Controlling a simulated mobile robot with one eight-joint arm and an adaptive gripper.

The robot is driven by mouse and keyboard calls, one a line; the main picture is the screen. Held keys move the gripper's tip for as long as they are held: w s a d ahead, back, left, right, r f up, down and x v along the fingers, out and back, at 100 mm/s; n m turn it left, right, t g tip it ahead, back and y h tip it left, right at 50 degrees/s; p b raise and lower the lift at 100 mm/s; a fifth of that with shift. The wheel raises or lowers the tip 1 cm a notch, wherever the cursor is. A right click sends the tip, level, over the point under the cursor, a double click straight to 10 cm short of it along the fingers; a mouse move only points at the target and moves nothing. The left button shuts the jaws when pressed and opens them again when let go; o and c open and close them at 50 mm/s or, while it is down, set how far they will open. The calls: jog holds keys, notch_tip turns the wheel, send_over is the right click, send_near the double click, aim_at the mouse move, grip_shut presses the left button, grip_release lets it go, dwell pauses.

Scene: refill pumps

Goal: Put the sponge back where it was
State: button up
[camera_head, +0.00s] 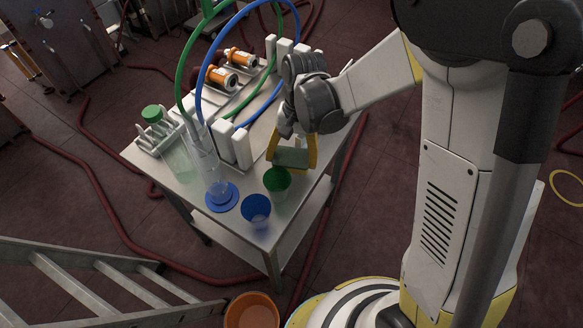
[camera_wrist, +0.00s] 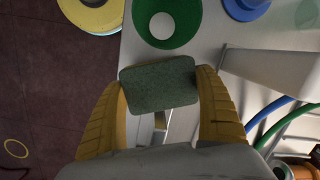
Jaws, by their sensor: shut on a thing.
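My gripper (camera_head: 291,160) is shut on the sponge, a grey-green rounded block (camera_head: 291,156), held between its two yellow fingers. In the wrist view the sponge (camera_wrist: 159,86) spans the gap between the fingers (camera_wrist: 160,80) and hides part of the table top below it. The cup also shows beyond the sponge in the wrist view (camera_wrist: 180,38). I cannot tell the sponge's exact height above the table.
White blocks (camera_head: 242,150), hoses and orange-ended pumps (camera_head: 221,77) crowd the back. A white rack (camera_head: 157,138) is at the left. An orange bucket (camera_head: 251,312) is on the floor.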

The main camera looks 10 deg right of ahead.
aim_at(292, 166)
notch_tip(292, 166, down, 4)
jog(key=shift+f+b, duration=0.1)
jog(key=shift+b, duration=0.85)
jog(key=o, duration=0.9)
jog(key=shift+o, duration=0.2)
